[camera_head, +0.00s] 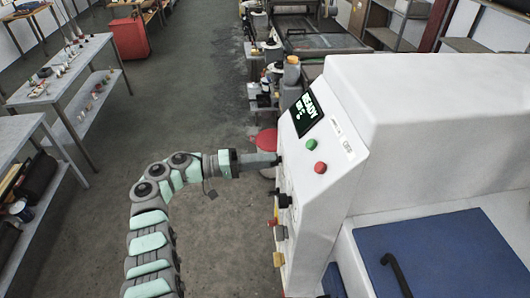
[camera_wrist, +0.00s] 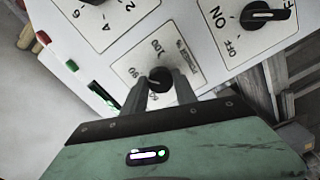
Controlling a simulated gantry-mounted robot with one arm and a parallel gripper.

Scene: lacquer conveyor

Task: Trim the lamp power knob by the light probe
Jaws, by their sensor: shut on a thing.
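My gripper (camera_head: 276,160) reaches the left face of the white machine (camera_head: 400,105) in the head view. In the wrist view my gripper (camera_wrist: 162,77) is shut on a round black knob (camera_wrist: 160,75), one finger on each side. The knob sits on a white dial plate (camera_wrist: 178,48) with printed marks such as 90 and 100. Its lower part is hidden between my fingers. The machine's screen (camera_head: 306,112) reads READY, with a second line too small to read surely. I cannot make out a light probe in either view.
An ON/OFF switch (camera_wrist: 262,15) is to the right of the held knob. A numbered dial plate (camera_wrist: 108,20) is at upper left. Green (camera_head: 312,145) and red (camera_head: 320,167) buttons are on the machine's slope. The floor (camera_head: 100,210) left of my arm is clear.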

